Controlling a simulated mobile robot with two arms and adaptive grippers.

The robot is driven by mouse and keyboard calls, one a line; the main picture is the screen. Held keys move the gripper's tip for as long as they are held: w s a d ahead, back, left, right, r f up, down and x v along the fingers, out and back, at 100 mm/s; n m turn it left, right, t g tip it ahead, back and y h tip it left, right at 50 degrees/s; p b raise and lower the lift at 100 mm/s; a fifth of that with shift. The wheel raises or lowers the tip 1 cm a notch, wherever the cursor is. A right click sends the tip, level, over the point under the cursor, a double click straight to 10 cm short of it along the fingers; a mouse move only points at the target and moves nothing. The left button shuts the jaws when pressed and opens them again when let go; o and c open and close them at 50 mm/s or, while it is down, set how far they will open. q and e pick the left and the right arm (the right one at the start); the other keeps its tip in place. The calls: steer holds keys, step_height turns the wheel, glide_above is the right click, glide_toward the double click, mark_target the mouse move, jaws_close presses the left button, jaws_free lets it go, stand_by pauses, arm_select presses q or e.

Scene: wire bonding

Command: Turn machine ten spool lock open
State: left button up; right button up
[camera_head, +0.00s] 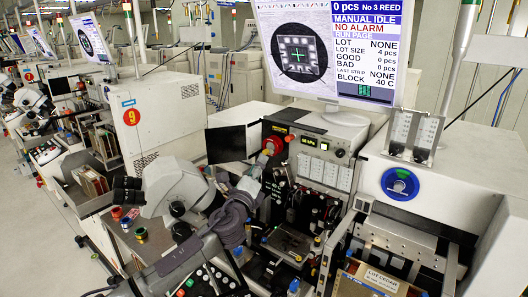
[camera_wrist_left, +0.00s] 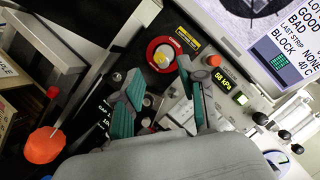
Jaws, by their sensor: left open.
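A red round part, likely the spool and its lock (camera_head: 272,146), sits on the black front panel under the screen, beside the pressure display. In the left wrist view it is a red ring with a pale inner disc and a yellowish centre (camera_wrist_left: 163,55). My left gripper (camera_head: 260,167) comes up from below in the head view, close to it. In the left wrist view the teal-padded fingers (camera_wrist_left: 160,72) are spread apart, their tips pointing at the red ring with nothing between them. I cannot tell whether they touch it. My right gripper is not in view.
A screen (camera_head: 325,50) stands above the panel. A pressure display (camera_head: 308,141) lies right of the red part. A blue dial (camera_head: 400,184) is on the right housing. A microscope (camera_head: 175,187) stands left of my arm.

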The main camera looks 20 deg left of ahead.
mark_target(265, 154)
arm_select(q)
steer(key=x, duration=0.5)
steer(key=shift+w, duration=0.4)
jaws_close()
